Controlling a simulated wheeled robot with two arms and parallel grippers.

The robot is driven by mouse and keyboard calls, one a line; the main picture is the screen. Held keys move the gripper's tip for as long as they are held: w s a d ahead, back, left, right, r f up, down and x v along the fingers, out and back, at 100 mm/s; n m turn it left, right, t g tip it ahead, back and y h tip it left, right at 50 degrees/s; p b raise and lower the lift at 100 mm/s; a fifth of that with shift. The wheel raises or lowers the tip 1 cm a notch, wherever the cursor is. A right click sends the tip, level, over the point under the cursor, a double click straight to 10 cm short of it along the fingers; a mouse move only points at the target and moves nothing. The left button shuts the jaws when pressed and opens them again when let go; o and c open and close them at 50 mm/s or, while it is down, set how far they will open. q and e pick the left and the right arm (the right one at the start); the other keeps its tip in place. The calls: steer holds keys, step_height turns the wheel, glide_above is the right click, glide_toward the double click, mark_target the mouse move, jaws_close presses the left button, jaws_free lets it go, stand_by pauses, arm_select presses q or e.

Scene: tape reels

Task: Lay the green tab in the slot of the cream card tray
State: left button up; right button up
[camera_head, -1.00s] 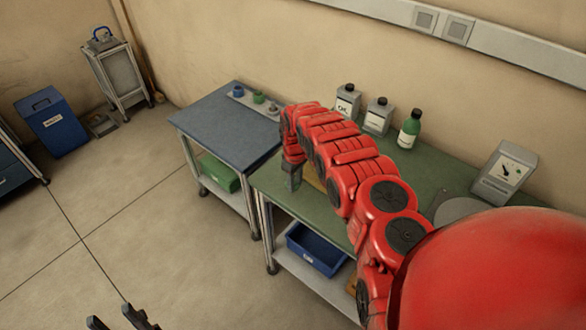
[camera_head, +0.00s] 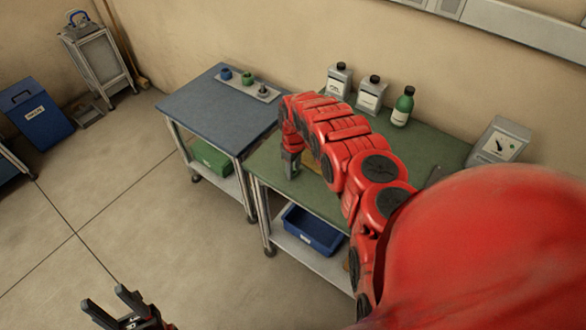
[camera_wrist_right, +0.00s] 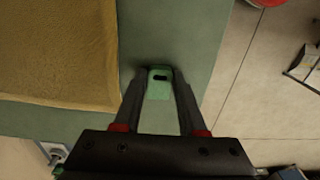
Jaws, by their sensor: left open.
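My right gripper (camera_head: 291,172) reaches down over the green table. In the right wrist view, its fingertips (camera_wrist_right: 159,77) are close on both sides of a small green tab (camera_wrist_right: 159,85) with a dark slit, and appear shut on it. A tan flat piece (camera_wrist_right: 60,50) lies on the table to the left of the tab in that view. My left gripper (camera_head: 118,305) is open and empty over the floor at the lower left. I cannot identify the cream card tray for certain; my red arm hides part of the green table.
The green table (camera_head: 437,150) bears several bottles at its back. A blue-topped table (camera_head: 205,105) adjoins it on the left, with a pale tray (camera_head: 236,84) holding small blue, green and grey pieces. A blue bin (camera_head: 313,230) sits on the lower shelf. Floor at left is open.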

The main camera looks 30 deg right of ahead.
steer(key=shift+o, duration=1.1)
steer(key=shift+w+a, duration=0.15)
steer(key=shift+a, duration=0.05)
